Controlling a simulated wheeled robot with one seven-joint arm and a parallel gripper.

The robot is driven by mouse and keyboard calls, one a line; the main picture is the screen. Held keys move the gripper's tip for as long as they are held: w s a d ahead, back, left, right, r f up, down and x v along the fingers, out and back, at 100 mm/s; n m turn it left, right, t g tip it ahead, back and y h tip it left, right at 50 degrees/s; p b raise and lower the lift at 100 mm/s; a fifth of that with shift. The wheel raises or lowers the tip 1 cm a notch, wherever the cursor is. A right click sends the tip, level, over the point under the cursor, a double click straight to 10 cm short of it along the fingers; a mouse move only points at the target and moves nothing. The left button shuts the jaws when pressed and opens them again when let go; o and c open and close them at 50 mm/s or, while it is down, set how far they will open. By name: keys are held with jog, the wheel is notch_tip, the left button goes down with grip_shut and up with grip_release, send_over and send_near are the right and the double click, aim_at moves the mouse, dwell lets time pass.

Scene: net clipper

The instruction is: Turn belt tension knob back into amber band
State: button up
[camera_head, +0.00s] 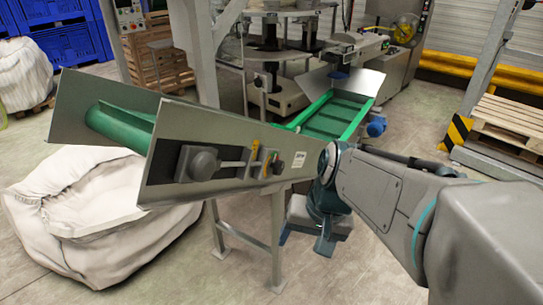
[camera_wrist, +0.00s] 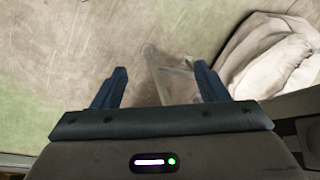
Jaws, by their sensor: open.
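The conveyor's steel side panel (camera_head: 225,137) carries a dark grey block (camera_head: 199,163) with a thin rod running right. At the rod's right end are a small yellow-amber strip (camera_head: 254,160) and a small dark knob-like part (camera_head: 277,167). The knob's pointer and any band markings are too small to read. My gripper (camera_wrist: 158,78) is open and empty in the wrist view, pointing down over the floor. In the head view my arm reaches in from the right, its wrist hanging beside the panel's right end, apart from the knob-like part. The fingertips are not clear there.
A white sack (camera_head: 90,215) stands below the conveyor's left end, and also shows at the wrist view's upper right (camera_wrist: 270,55). Conveyor legs (camera_head: 277,240) stand beside my wrist. A green belt (camera_head: 335,117) runs behind. Pallets (camera_head: 505,125) lie at the right.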

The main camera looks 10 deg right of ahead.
jog(key=w+a+f+m+y+b, duration=0.1)
jog(key=w+f+m+y+b, duration=0.1)
jog(key=w+f+m+y, duration=0.15)
jog(key=m+t+y+b, duration=0.6)
jog(key=m+t+y, duration=0.3)
jog(key=m, duration=0.8)
send_near(281, 170)
jog(key=shift+t+h, duration=0.55)
jog(key=shift+t, duration=0.15)
jog(key=x, duration=0.3)
jog(key=p+x, duration=0.1)
jog(key=x, duration=0.5)
jog(key=shift+s+a, duration=0.25)
jog(key=shift+a, duration=0.05)
jog(key=c, duration=1)
